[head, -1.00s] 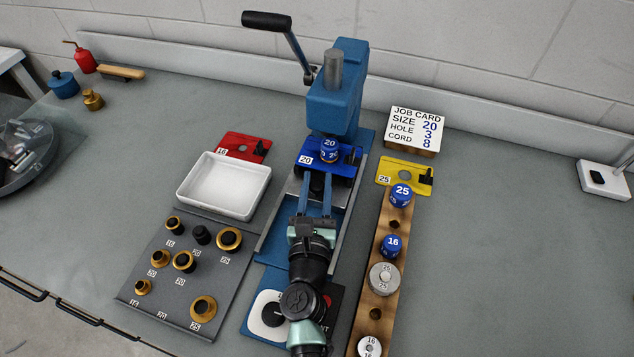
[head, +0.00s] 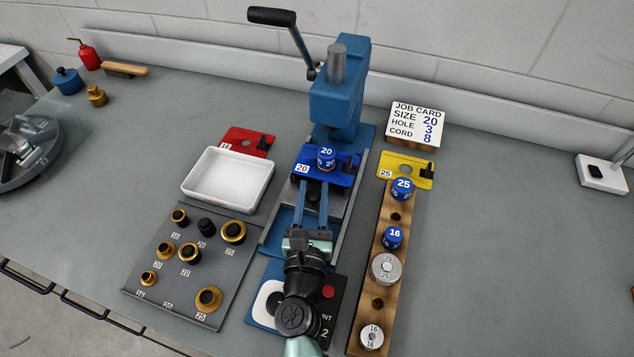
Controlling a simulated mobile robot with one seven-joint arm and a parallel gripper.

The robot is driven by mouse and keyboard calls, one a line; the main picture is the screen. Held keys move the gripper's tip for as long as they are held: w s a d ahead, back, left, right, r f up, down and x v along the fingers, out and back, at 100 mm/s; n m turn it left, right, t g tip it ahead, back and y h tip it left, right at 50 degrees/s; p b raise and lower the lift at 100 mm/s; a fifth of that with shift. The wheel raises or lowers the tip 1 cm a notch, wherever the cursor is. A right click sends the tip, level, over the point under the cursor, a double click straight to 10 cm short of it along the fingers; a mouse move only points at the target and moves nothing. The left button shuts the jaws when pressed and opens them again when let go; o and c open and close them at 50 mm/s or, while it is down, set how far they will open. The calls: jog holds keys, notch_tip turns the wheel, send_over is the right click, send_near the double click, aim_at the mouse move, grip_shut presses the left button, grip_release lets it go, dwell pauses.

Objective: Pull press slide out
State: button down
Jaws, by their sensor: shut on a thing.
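The blue press (head: 335,98) stands at the back middle of the bench, its lever raised to the left. Its press slide (head: 343,178) carries a blue plate marked 20, lying between the rails in front of the press column. A blue die marked 20 (head: 327,158) sits upright on the plate, forward of the press head. My gripper (head: 314,188) reaches in from the front and is shut on the slide's front end. The fingers hide the exact spot they hold.
A white tray (head: 228,174) and a grey board (head: 235,262) of brass and black parts lie left. A wooden rack (head: 374,268) of dies stands close on the right, with a yellow plate (head: 405,170) and a job card (head: 417,121) behind.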

jog(key=s, duration=0.2)
jog(key=s+a, duration=0.1)
jog(key=s, duration=0.1)
jog(key=shift+s+a+r, duration=0.1)
jog(key=shift+a, duration=0.05)
jog(key=shift+s+f, duration=0.2)
jog(key=shift+a, duration=0.1)
jog(key=shift+s+r, duration=0.1)
jog(key=c, duration=0.5)
grip_release()
notch_tip(320, 180, up, 10)
jog(key=p, duration=0.7)
